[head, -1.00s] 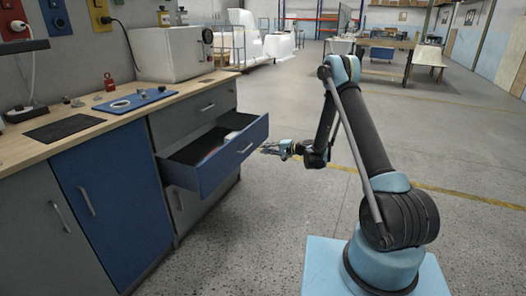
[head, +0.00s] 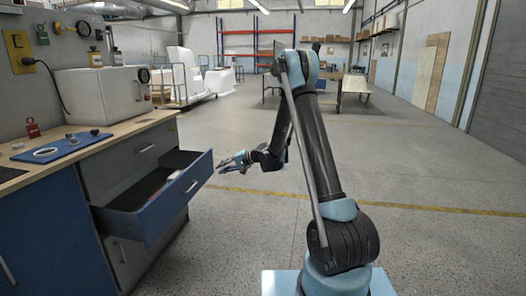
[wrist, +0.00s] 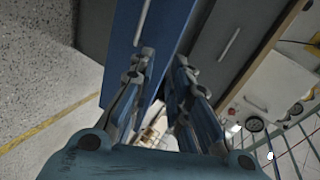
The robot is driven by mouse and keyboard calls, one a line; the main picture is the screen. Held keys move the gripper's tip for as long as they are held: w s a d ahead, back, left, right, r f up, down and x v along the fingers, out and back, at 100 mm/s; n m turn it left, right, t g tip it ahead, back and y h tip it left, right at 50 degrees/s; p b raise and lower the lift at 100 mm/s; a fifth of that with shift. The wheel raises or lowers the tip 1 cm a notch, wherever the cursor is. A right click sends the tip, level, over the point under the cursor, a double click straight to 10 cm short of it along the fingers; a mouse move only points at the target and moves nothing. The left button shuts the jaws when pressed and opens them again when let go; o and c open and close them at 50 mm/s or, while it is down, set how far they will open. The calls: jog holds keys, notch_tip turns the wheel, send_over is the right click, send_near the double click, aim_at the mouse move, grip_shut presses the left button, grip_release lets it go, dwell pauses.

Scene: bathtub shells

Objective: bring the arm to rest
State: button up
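My arm (head: 318,150) stands bent, its upper links raised and its wrist low at the left. My gripper (head: 226,164) is just right of the open blue drawer (head: 165,205) in the head view. Its fingers are apart, with nothing seen between them. In the wrist view the two fingertips (wrist: 165,57) are spread, with the blue drawer front and its handle beyond them. I cannot tell the exact gap to the drawer.
The workbench (head: 100,145) at the left carries a white box-shaped appliance (head: 105,93) and a blue mat (head: 62,146). The drawer juts into the aisle. The speckled floor (head: 430,250) to the right is clear. White bathtub shells (head: 220,80) stand farther back.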

jog(key=s+d+r+n+h, duration=0.1)
jog(key=s+d+r+h, duration=0.2)
jog(key=s+d+r, duration=0.5)
jog(key=s+d+r+h, duration=0.3)
jog(key=s+d+r, duration=0.2)
jog(key=s+d, duration=0.8)
jog(key=s+d+f+h, duration=0.3)
jog(key=s+d, duration=0.6)
jog(key=s, duration=0.4)
jog(key=s+d+f+g+h, duration=0.1)
jog(key=s+d+f+h, duration=0.2)
jog(key=s+d, duration=0.6)
jog(key=s+f, duration=0.1)
jog(key=s, duration=0.3)
jog(key=shift+s+d+f+h, duration=0.2)
jog(key=shift+s+d+h, duration=0.05)
jog(key=shift+d+h, duration=0.05)
jog(key=shift+w+f, duration=0.2)
jog(key=shift+w, duration=0.25)
